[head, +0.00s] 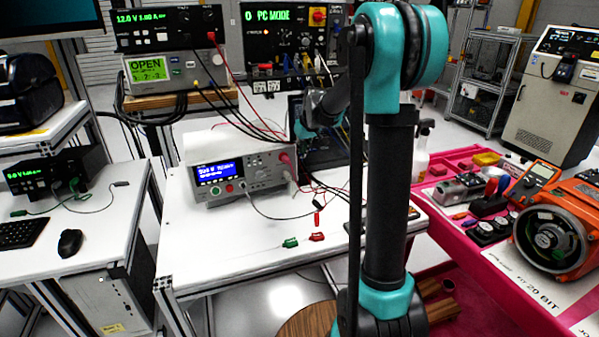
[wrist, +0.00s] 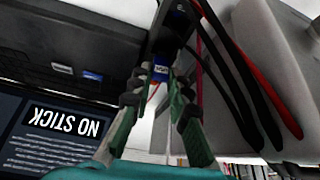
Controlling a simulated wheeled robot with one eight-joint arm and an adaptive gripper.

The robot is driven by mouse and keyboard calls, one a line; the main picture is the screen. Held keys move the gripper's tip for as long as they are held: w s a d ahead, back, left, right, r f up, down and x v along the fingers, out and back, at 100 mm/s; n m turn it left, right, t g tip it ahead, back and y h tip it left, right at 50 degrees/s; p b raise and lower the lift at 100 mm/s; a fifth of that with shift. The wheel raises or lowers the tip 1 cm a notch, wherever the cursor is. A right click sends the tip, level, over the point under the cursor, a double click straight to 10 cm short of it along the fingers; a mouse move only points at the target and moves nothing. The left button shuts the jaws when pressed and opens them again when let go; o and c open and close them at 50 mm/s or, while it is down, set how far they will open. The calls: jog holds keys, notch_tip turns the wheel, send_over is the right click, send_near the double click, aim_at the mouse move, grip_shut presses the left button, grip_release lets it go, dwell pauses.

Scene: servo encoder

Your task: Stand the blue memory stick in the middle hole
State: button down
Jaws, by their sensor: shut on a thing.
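In the wrist view my gripper (wrist: 161,86) is shut on a small blue piece with white lettering, which looks like the blue memory stick (wrist: 160,70). The stick shows between the fingertips, at the lower end of a dark block (wrist: 173,33). I cannot tell whether the stick touches this block or is partly in it. No middle hole can be made out clearly. A laptop-like screen (wrist: 62,132) reads "NO STICK", upside down in this view. In the head view my arm hides the fingertips and the stick.
Black cables (wrist: 238,75) and a red cable (wrist: 270,80) run close to the right of my gripper. In the head view a bench instrument (head: 240,178) stands left of my arm on the white table (head: 205,250). Red and green clips lie at the table's front.

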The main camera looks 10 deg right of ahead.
jog(key=shift+f, duration=0.85)
jog(key=c, duration=1.4)
grip_release()
jog(key=shift+o, duration=0.2)
jog(key=v, duration=1.2)
jog(key=shift+s, duration=0.1)
